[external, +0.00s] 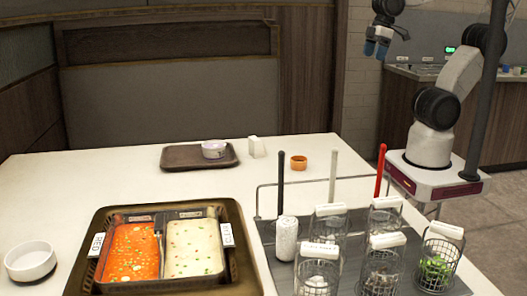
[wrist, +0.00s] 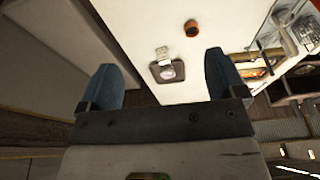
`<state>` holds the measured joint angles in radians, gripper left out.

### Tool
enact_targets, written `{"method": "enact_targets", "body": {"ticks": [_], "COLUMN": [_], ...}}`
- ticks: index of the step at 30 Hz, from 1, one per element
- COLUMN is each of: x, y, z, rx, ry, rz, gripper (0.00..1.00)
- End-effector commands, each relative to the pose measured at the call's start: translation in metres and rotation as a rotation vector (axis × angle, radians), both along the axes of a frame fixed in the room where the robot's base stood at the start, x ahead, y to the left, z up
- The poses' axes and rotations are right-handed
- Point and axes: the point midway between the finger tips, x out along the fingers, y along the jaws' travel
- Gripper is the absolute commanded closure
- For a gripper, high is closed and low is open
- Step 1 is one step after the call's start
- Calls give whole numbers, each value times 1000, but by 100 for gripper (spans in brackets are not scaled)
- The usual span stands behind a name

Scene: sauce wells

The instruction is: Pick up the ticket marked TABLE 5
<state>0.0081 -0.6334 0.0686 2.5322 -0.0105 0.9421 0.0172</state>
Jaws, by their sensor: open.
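A small white upright card (external: 256,146) stands on the pale table beside the brown tray (external: 172,163); no writing on it is readable, so I cannot tell if it is the TABLE 5 ticket. In the wrist view a small white piece (wrist: 162,52), likely the same card, lies by the tray's edge. Two more white labels, one left (external: 96,246) and one right (external: 227,234), sit on the sides of the two-part pot; their text is unreadable. My gripper (external: 377,47) is high above the floor, right of the table. Its blue fingers (wrist: 162,75) are apart and empty.
A white bowl (external: 214,149) sits on the tray and an orange cup (external: 299,162) stands right of the card. Wire baskets (external: 380,270) and tall black, white and red handles crowd the front right. A white dish (external: 30,261) is front left. The back-left table is clear.

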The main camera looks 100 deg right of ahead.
Motion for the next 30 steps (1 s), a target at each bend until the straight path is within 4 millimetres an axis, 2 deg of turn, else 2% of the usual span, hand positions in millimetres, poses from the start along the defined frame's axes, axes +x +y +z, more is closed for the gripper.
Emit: {"method": "enact_targets", "body": {"ticks": [21, 26, 30], "x": [1, 9, 23], "y": [1, 8, 19], "z": [-1, -5, -12], "rx": [9, 65, 164], "ry": [2, 12, 32], "rz": [-6, -42, -112], "gripper": [11, 11, 11]}}
